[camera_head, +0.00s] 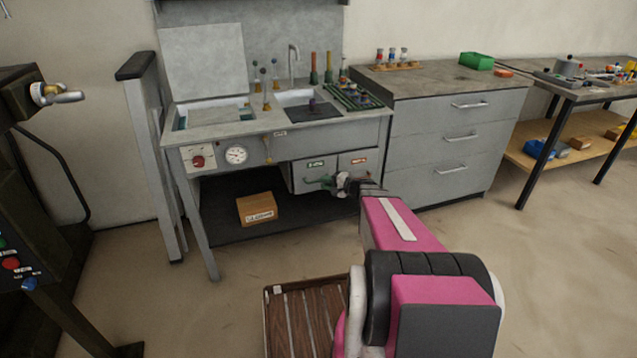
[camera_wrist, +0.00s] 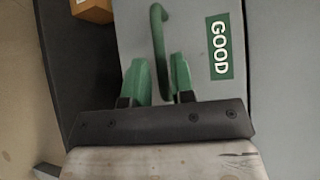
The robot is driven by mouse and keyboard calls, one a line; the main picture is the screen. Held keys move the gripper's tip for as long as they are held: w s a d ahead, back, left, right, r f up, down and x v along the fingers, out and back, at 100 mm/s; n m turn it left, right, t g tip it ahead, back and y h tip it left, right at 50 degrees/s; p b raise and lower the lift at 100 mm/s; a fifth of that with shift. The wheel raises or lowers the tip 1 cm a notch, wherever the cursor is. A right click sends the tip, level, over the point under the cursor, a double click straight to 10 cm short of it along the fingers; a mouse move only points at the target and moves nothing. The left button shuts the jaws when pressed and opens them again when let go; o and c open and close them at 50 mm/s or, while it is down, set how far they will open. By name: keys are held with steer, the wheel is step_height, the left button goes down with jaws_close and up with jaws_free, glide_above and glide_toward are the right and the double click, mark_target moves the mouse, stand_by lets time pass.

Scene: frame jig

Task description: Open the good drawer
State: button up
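The good drawer (camera_head: 305,172) is the left one of two grey drawers under the bench, with a green label. In the wrist view its grey front (camera_wrist: 190,20) carries the green GOOD label (camera_wrist: 221,46) and a green bar handle (camera_wrist: 158,45). The drawer looks shut, its front about level with the neighbouring one. My gripper (camera_wrist: 160,78) is open at the handle, its two green fingers apart on either side of the handle's near end. I cannot tell whether they touch it. In the head view my gripper (camera_head: 343,183) partly hides the drawer fronts.
The neighbouring drawer (camera_head: 354,161) has a red label. A cardboard box (camera_head: 257,209) sits on the dark lower shelf (camera_head: 220,222). A grey three-drawer cabinet (camera_head: 450,150) stands to the right. A slatted wooden tray (camera_head: 302,318) is in front, with open floor around.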

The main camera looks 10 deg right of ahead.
steer(key=shift+x, duration=1.85)
